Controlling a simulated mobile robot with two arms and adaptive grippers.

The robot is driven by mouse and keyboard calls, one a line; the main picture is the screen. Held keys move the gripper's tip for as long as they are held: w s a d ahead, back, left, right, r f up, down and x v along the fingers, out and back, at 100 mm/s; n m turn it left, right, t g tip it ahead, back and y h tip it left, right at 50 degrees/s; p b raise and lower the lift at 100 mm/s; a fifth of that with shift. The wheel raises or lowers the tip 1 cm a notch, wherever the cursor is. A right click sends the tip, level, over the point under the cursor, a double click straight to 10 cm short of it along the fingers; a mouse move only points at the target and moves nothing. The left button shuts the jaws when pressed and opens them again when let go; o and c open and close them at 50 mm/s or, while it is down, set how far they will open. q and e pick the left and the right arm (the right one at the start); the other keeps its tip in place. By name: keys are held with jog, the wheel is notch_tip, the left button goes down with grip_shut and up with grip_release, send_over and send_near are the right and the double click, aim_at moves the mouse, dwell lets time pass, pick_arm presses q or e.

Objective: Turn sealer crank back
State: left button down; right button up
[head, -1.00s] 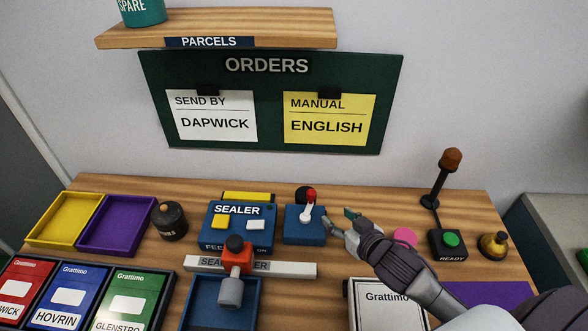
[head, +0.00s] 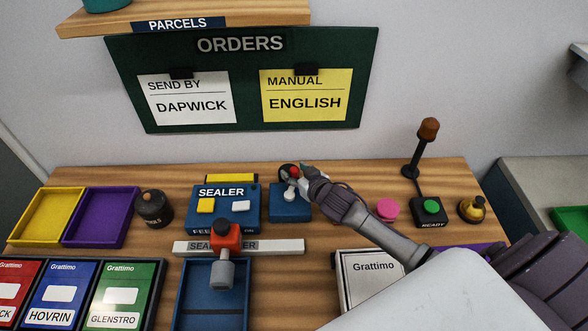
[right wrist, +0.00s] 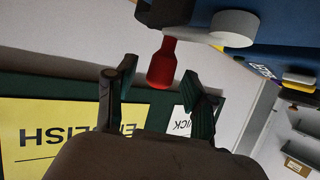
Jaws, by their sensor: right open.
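The sealer (head: 225,214) is a blue box with yellow and white buttons. To its right stands a smaller blue crank box (head: 290,210) with a white crank arm (head: 290,192) and a red knob (head: 294,171) at the top. My right gripper (head: 301,173) is at the knob, coming from the right. In the right wrist view, the open fingers (right wrist: 160,74) stand on either side of the red knob's end (right wrist: 162,64), with gaps visible. The white hub (right wrist: 236,27) shows beside it. My left gripper is not in view.
A pink button (head: 388,209), a green READY button (head: 431,207) and a lamp post (head: 416,150) stand right of the crank. The ORDERS board (head: 240,110) hangs behind.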

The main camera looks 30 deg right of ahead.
jog(key=shift+w+f, duration=0.15)
jog(key=shift+w, duration=0.35)
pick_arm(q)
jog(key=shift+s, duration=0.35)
pick_arm(e)
grip_shut()
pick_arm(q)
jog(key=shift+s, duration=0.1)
